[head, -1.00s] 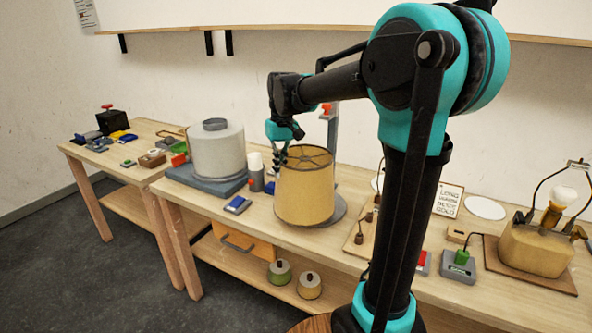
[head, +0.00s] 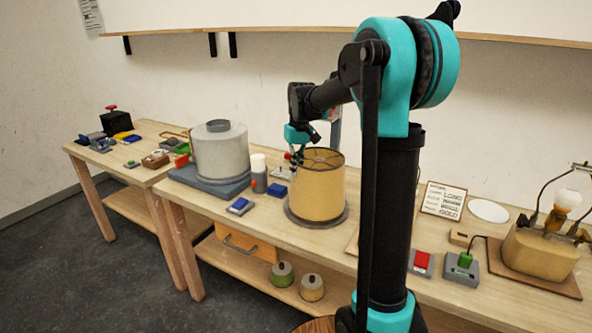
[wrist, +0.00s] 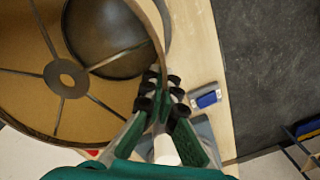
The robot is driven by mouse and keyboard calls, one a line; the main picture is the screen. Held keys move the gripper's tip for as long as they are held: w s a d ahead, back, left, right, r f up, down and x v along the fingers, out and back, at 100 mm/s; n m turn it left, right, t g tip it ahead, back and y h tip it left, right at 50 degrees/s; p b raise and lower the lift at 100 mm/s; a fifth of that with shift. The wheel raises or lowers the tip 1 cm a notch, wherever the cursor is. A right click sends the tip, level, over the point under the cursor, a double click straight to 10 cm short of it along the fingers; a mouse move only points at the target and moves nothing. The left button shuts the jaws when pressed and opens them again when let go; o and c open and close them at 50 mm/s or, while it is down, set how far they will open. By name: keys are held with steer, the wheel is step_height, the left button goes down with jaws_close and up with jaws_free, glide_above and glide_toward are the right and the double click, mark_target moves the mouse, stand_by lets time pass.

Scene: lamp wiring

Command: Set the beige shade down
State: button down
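The beige shade (head: 318,190) is upright over a grey round plate (head: 288,213), whose edge shows on both sides of it. I cannot tell whether its lower rim touches the plate. My gripper (head: 297,157) is at the left of the shade's top rim. In the wrist view, my gripper (wrist: 161,82) has a finger on each side of the beige shade's wall (wrist: 25,75) and looks shut on the rim. The shade's spokes and centre ring show there, with a dark round surface seen through it.
A grey-white shade (head: 220,155) stands on a blue-grey base to the left, with a white-topped cylinder (head: 258,172) between. A blue-topped block (head: 240,205) lies near the front edge. A lamp base with a bulb (head: 540,250) stands at right. My arm hides part of the bench.

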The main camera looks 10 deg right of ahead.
steer(key=c, duration=2.3)
jaws_free()
steer(key=shift+f, duration=0.15)
steer(key=o, duration=0.6)
steer(key=r, duration=0.8)
steer(key=d+r, duration=0.1)
steer(key=r, duration=0.3)
steer(key=shift+w+r, duration=0.1)
steer(key=shift+r, duration=0.1)
